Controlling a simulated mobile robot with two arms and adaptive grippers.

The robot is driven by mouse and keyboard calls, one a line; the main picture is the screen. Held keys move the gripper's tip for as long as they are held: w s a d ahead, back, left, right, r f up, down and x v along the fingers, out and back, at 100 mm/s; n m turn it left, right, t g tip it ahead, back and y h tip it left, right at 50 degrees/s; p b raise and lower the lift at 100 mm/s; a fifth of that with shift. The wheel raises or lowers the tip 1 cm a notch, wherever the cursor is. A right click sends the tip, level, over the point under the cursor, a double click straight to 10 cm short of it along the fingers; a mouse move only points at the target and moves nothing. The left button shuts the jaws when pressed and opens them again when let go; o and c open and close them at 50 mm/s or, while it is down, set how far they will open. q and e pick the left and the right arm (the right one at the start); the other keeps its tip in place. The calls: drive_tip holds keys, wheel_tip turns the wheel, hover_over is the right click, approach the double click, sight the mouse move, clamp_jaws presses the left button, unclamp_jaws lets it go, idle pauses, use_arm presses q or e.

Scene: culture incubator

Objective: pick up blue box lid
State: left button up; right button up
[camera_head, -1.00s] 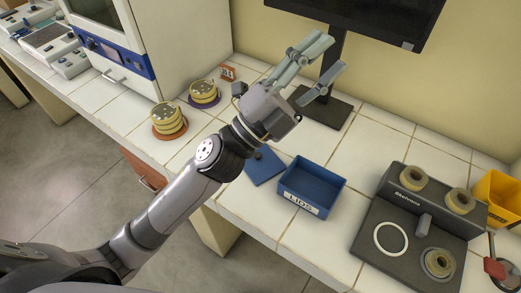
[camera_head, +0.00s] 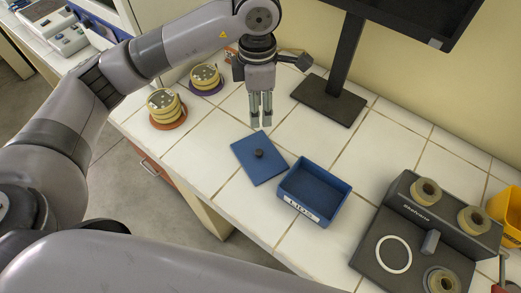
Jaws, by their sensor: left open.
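The blue box lid (camera_head: 255,171) lies flat on the white tiled bench, with a dark round knob (camera_head: 259,153) near its middle. The open blue box (camera_head: 314,190) with a "LIDS" label stands just right of it. My left gripper (camera_head: 261,123) points down, open and empty, above the bench by the lid's back edge. Its fingertips look close to that edge in the picture; their exact height is hard to tell. My right gripper is out of view.
Stacked dishes stand on an orange disc (camera_head: 167,121) and a purple disc (camera_head: 209,88) to the left. A dark device (camera_head: 385,238) with a white ring fills the right. The monitor stand (camera_head: 333,103) is behind. Bare tiles lie between.

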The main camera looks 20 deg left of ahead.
use_arm(q)
drive_tip(key=p, duration=0.3)
hover_over(259, 152)
wheel_tip(259, 152, down, 12)
drive_tip(key=shift+a+r, duration=0.1)
drive_tip(key=shift+r, duration=0.15)
drive_tip(key=shift+f+p, duration=0.5)
drive_tip(key=shift+p, duration=0.15)
wheel_tip(259, 152, down, 4)
drive_tip(key=shift+r+p, duration=0.15)
drive_tip(key=shift+p, duration=0.7)
drive_tip(key=shift+f, duration=0.4)
clamp_jaws()
